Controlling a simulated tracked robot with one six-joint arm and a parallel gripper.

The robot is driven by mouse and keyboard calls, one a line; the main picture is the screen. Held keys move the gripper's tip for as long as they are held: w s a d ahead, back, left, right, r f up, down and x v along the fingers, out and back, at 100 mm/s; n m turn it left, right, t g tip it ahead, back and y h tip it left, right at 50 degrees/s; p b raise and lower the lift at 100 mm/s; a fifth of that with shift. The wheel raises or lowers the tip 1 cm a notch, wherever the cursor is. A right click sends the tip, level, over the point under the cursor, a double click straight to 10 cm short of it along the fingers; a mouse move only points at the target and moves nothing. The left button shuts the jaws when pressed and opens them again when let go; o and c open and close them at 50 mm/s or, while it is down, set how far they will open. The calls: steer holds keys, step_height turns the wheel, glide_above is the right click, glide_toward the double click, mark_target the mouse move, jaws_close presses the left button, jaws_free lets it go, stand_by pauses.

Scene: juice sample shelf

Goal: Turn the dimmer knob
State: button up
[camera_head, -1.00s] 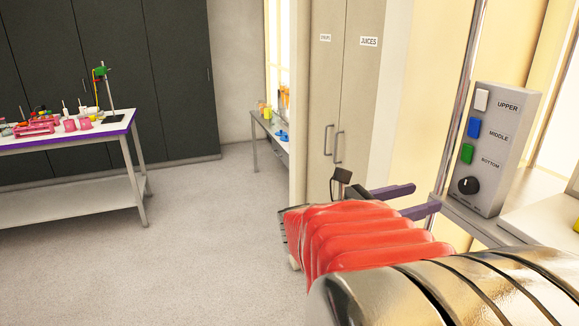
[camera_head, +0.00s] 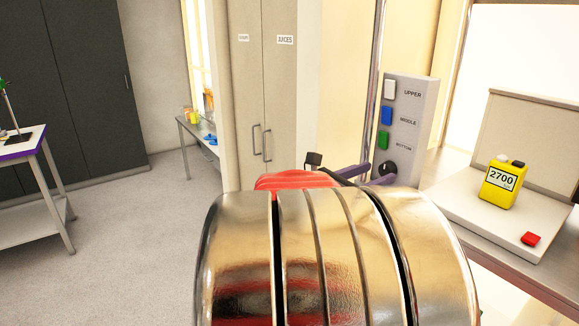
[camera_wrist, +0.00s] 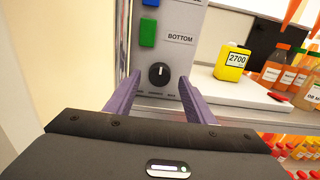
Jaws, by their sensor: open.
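The dimmer knob (camera_wrist: 158,74) is a round black dial with a white pointer mark, low on a grey control panel (camera_wrist: 184,22). In the wrist view it lies between my two purple fingers, farther off than their tips. My gripper (camera_wrist: 154,82) is open and empty, pointing at the panel; I cannot tell whether it touches. In the head view the knob (camera_head: 387,169) is partly hidden behind my gripper (camera_head: 366,170), and my arm covers much of the hand. Above the knob are a green BOTTOM button (camera_head: 384,140), a blue MIDDLE button (camera_head: 387,115) and a white UPPER button (camera_head: 390,89).
Orange bottles (camera_wrist: 287,72) stand at the right. Tall cabinets (camera_head: 265,75) stand behind. Floor at left (camera_head: 135,240) is clear.

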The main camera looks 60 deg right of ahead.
mark_target(387, 170)
steer(key=shift+x, duration=1.35)
steer(key=c, duration=1)
steer(key=shift+m, duration=0.4)
steer(key=m, duration=0.4)
steer(key=shift+s+a, duration=0.1)
steer(key=shift+m, duration=2.4)
steer(key=shift+s+f, duration=0.1)
